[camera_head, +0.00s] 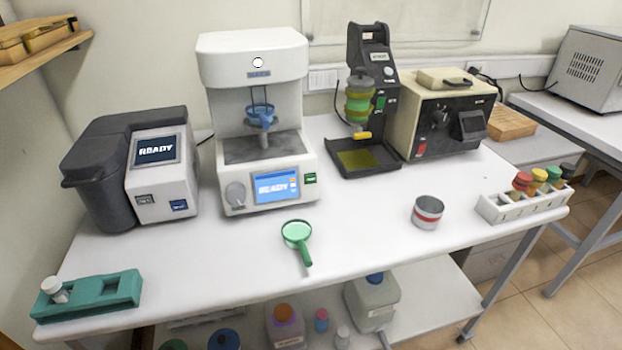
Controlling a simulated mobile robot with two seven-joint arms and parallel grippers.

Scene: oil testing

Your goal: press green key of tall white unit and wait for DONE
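The tall white unit (255,66) stands at the back of the white table, left of centre. Its front screen (276,186) is blue and reads READY. A blue part (261,115) sits inside the unit's open bay. Nothing covers the key or the screen. Neither of my grippers shows in the head view.
A grey-white unit (160,180) with its own READY screen stands at left. A green magnifier (298,237) lies in front of the tall unit. A metal tin (427,211), a white vial rack (523,204) and a green rack (90,300) stand near the front edge. The front middle is mostly clear.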

